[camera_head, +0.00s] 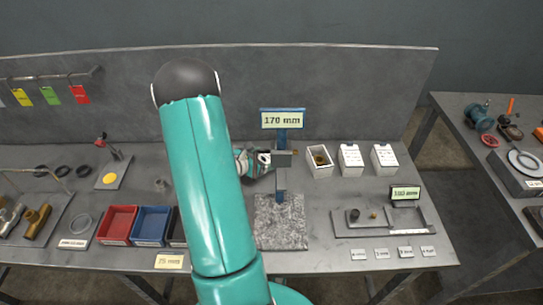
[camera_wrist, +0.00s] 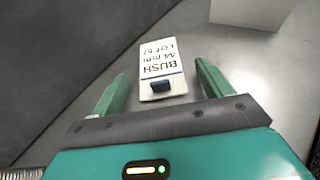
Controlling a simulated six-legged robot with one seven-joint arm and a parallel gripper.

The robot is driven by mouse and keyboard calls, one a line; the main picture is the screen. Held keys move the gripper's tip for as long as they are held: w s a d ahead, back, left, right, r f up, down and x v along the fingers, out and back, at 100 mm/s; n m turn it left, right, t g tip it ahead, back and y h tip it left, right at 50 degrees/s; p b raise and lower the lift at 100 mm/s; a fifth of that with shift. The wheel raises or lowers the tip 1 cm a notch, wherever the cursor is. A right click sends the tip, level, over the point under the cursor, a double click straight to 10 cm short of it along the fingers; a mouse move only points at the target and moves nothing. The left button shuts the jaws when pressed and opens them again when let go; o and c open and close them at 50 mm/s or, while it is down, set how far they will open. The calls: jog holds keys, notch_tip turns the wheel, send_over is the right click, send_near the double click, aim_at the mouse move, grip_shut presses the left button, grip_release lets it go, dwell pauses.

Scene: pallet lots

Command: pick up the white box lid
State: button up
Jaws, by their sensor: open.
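The white box lid (camera_wrist: 161,66) lies flat on the grey bench in the wrist view. It carries black print reading BUSH, 44 mm and a lot number, a dark line, and a small dark knob at its near end. My gripper (camera_wrist: 161,70) is open, its two green fingers on either side of the lid's near part in the picture, with nothing held. Whether they touch it cannot be told. In the head view my gripper (camera_head: 262,161) is beside the 170 mm stand, partly hidden by my arm. I cannot make out the lid there.
An open white box (camera_head: 319,170) with a brown part inside stands right of the stand (camera_head: 282,137). Two labelled white boxes (camera_head: 351,165) stand further right. A back panel (camera_head: 330,90) rises behind. A granite block (camera_head: 281,225) is in front; red (camera_head: 117,223) and blue bins are left.

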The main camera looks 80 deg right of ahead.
jog(key=c, duration=1.1)
jog(key=shift+o, duration=0.2)
jog(key=shift+r, duration=0.15)
notch_tip(320, 180, up, 10)
jog(key=shift+f, duration=0.1)
jog(key=w+a+r+n+t, duration=0.1)
jog(key=w+a+n+t, duration=0.3)
jog(key=w+a, duration=0.5)
jog(key=w+a+n+t, duration=0.3)
jog(key=w+a+t, duration=0.1)
jog(key=w, duration=0.9)
jog(key=w+a+r+n+t, duration=0.1)
jog(key=w+a+n+t, duration=0.3)
jog(key=w+a, duration=0.5)
jog(key=w+a+n+t+y, duration=0.2)
jog(key=w+a+n, duration=0.1)
jog(key=a, duration=0.7)
jog(key=w+a+r+n+t+y, duration=0.1)
jog(key=w+a+n+t+y, duration=0.2)
jog(key=a, duration=0.8)
jog(key=w+a+r+n+t+y, duration=0.1)
jog(key=w+a+n+t+y, duration=0.1)
jog(key=w+a, duration=0.4)
jog(key=a+n+t, duration=0.1)
jog(key=a+n, duration=0.1)
jog(key=a, duration=0.3)
jog(key=shift+w+a+r, duration=0.15)
jog(key=shift+w+a, duration=0.05)
jog(key=shift+w, duration=0.2)
